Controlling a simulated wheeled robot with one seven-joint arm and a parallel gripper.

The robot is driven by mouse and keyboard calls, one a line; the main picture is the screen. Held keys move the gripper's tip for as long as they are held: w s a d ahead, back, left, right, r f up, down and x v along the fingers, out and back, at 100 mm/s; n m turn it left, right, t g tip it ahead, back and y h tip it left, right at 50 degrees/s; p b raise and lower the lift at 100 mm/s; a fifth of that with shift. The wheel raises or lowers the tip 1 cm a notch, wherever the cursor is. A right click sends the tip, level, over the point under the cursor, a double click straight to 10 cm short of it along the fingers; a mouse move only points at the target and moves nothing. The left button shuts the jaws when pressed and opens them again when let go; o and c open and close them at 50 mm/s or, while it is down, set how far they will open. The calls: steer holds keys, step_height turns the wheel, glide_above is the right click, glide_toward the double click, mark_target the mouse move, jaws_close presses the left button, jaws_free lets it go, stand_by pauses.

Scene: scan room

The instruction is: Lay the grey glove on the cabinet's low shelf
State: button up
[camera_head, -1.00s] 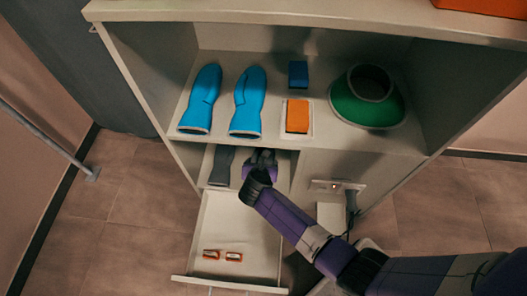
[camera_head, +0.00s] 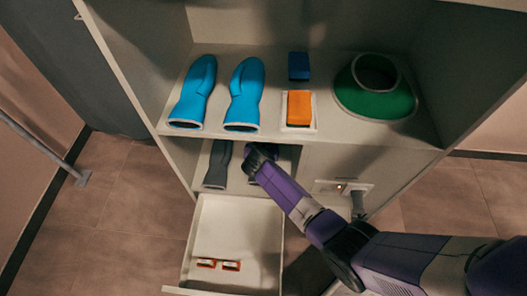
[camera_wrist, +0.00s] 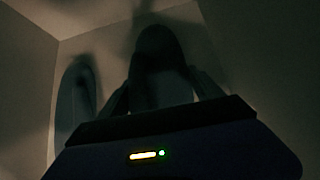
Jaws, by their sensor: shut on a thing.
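A grey glove (camera_head: 217,165) lies at the left of the cabinet's low shelf (camera_head: 239,182), under the shelf with the blue gloves. My gripper (camera_wrist: 160,92) reaches into this low compartment, to the right of that glove. In the dark wrist view, it is shut on a second glove-like shape, the held grey glove (camera_wrist: 158,52). The lying glove also shows at the left there (camera_wrist: 76,98). In the head view my arm and the board above hide the held glove. Whether it touches the shelf I cannot tell.
Two blue gloves (camera_head: 193,92), a blue block (camera_head: 299,66), an orange block (camera_head: 299,107) on a white tray and a green collar (camera_head: 376,90) occupy the upper shelf. An open drawer (camera_head: 238,225) with two small orange-and-white items juts out below.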

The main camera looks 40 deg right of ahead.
step_height(320, 180, down, 2)
steer(key=shift+f+b, duration=0.1)
steer(key=shift+b, duration=0.4)
steer(key=shift+w+d, duration=0.1)
steer(key=shift+w, duration=0.05)
steer(key=o, duration=1.8)
